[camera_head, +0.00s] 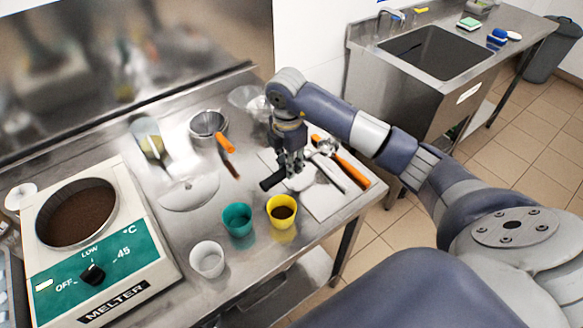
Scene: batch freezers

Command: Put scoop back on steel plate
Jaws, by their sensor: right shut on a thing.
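My right gripper (291,172) is low over the right part of the steel table. It is shut on what looks like the scoop, with a dark handle (270,183) sticking out to the left and a pale metal part (302,182) to the right. The fingers hide part of it, and I cannot tell whether it touches the surface below. A shiny rounded plate (188,193), which looks like the steel plate, lies on the table to the left of the gripper. My left gripper is not in view.
A white board (322,203) with orange-handled tools (350,172) lies under and right of the gripper. A yellow cup (281,212), teal cup (238,220) and white cup (207,259) stand in front. A melter (130,235) is left; a metal pot (208,124) stands behind.

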